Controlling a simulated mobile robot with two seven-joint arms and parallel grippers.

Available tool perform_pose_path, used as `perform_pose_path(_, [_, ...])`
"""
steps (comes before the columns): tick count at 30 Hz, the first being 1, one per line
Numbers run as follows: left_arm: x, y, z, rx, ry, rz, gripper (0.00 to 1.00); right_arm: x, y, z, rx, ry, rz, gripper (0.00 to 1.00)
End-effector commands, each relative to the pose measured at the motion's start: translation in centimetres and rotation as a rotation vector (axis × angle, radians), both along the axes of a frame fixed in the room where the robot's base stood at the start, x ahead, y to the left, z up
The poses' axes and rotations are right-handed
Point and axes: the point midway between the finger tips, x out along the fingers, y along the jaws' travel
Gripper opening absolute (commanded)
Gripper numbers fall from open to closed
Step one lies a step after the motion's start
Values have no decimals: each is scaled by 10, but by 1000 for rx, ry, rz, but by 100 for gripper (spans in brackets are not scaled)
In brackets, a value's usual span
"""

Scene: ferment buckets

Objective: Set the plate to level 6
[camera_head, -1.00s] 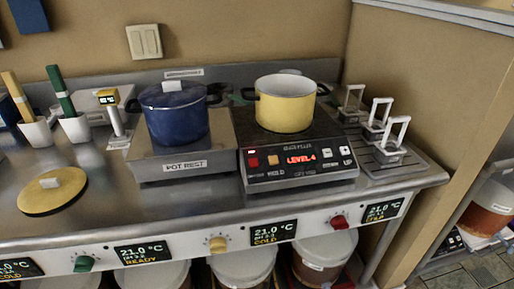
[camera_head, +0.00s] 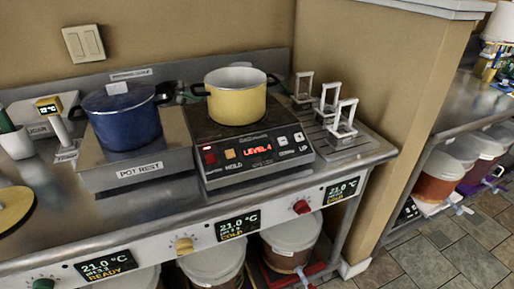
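The hot plate (camera_head: 255,170) stands on the steel counter, with a red display (camera_head: 257,149) that reads LEVEL 4. Its front panel has a red button (camera_head: 209,157), an orange HOLD button (camera_head: 230,154), a white button (camera_head: 283,141) and a white UP button (camera_head: 299,137) at the right. A yellow pot (camera_head: 236,97) with black handles sits on the plate. Neither of my grippers shows in the head view.
A lidded blue pot (camera_head: 124,118) sits on the pot rest (camera_head: 142,180) left of the plate. A rack with white handled items (camera_head: 341,122) stands right of it. Knobs and temperature displays line the counter front (camera_head: 330,200). Buckets (camera_head: 291,243) stand below. Tiled floor (camera_head: 440,240) is open at right.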

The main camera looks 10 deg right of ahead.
Motion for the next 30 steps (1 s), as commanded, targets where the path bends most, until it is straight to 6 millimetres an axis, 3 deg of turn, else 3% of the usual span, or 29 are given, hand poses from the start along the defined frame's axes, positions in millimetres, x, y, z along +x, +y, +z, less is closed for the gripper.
perform_pose_path(8, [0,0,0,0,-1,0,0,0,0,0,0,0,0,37])
perform_pose_path(9, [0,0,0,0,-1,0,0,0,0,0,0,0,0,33])
perform_pose_path(12, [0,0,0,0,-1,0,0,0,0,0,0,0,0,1])
perform_pose_path(30, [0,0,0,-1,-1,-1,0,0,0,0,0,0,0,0])
